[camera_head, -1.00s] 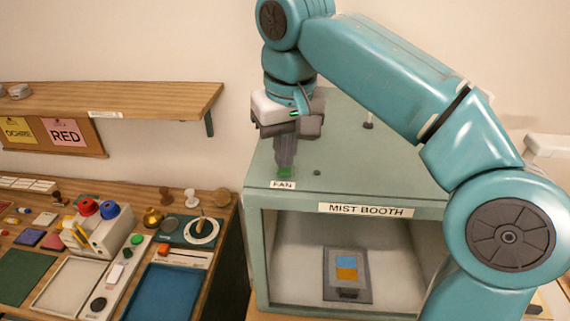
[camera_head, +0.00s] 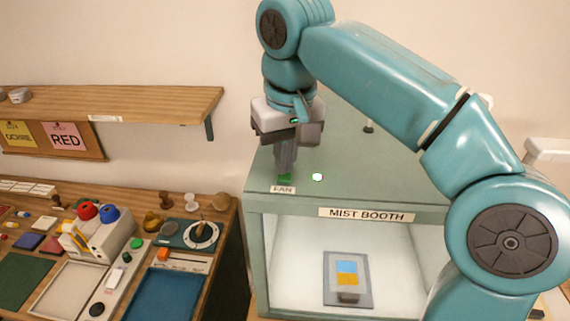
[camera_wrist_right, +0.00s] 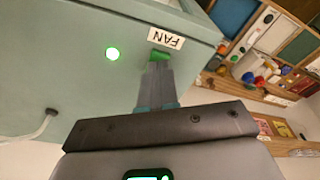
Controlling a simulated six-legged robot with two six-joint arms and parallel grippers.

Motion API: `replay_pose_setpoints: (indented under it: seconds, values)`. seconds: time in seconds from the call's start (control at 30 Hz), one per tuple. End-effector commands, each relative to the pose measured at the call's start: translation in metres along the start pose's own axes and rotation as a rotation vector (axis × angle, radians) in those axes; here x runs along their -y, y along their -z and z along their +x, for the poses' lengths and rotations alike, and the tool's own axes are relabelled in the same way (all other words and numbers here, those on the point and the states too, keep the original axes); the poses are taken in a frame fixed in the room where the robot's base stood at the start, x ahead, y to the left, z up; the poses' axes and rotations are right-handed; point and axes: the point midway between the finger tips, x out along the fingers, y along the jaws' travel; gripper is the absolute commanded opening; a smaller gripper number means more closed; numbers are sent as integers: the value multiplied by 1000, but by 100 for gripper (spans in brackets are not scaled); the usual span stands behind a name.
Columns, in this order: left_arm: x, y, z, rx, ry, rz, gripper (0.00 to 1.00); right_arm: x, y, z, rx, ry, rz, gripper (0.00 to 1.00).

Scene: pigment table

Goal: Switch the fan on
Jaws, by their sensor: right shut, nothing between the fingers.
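The green fan switch (camera_head: 285,180) sits on top of the mist booth (camera_head: 400,196), just behind the FAN label (camera_head: 283,189). It also shows in the right wrist view (camera_wrist_right: 160,54). My right gripper (camera_head: 285,172) points down with its fingers shut and empty, its tips at the switch, partly covering it. In the right wrist view the fingertips (camera_wrist_right: 158,66) are right against or just over the switch; contact is hard to tell. A round indicator light (camera_head: 317,177) beside the switch glows green-white, and it glows green in the right wrist view (camera_wrist_right: 113,54). My left gripper is not in view.
The booth's inside is brightly lit and holds a grey plate with a blue and orange card (camera_head: 347,267). A wooden bench (camera_head: 226,222) with trays and tools stands at the left, below a wooden shelf (camera_head: 150,104).

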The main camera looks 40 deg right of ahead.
Motion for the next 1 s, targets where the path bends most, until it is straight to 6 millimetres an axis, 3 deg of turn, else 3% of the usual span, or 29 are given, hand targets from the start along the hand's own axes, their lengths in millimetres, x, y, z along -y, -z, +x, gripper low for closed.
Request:
replay_pose_setpoints:
  seconds: [0.03,0.17,0.6,1.0]
  values:
    - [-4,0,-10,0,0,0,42,0,2,-11,0,0,0,0]
    - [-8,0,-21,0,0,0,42,0,3,-21,0,0,0,0]
    - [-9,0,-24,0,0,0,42,0,9,-54,-3,0,1,0]
    - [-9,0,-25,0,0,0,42,0,9,-62,0,0,0,0]
